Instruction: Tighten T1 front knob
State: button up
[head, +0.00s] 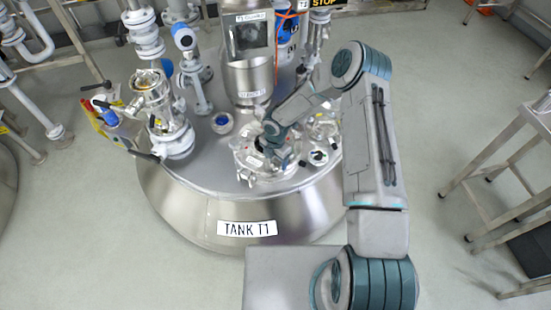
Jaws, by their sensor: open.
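Tank T1 (170,205) is a large steel vessel with a "TANK T1" label (247,228) on its front. A round manway lid (290,172) with small clamps and knobs around its rim sits near the front of the tank top. A front knob (246,178) seems to show at the lid's near-left edge, small and hard to make out. My gripper (266,150) is open and points down over the lid. My wrist covers much of it, so I cannot tell whether its fingers touch anything.
Pipes and valves (165,115) crowd the tank top's left side. A steel column (249,80) stands behind the lid. A round fitting (222,123) lies left of it. A metal stand (510,150) is at right; the floor between is clear.

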jog(key=shift+f, duration=0.1)
jog(key=c, duration=1)
jog(key=shift+b, duration=0.3)
jog(key=m+b, duration=0.3)
jog(key=m, duration=0.1)
jog(key=shift+f, duration=0.15)
jog(key=m+b, duration=0.3)
jog(key=m, duration=0.1)
jog(key=shift+w+a, duration=0.1)
jog(key=m+b, duration=0.2)
jog(key=m, duration=0.2)
jog(key=shift+w+r+m+b, duration=0.15)
jog(key=shift+m+b, duration=0.6)
jog(key=shift+m, duration=0.95)
jog(key=shift+r, duration=0.1)
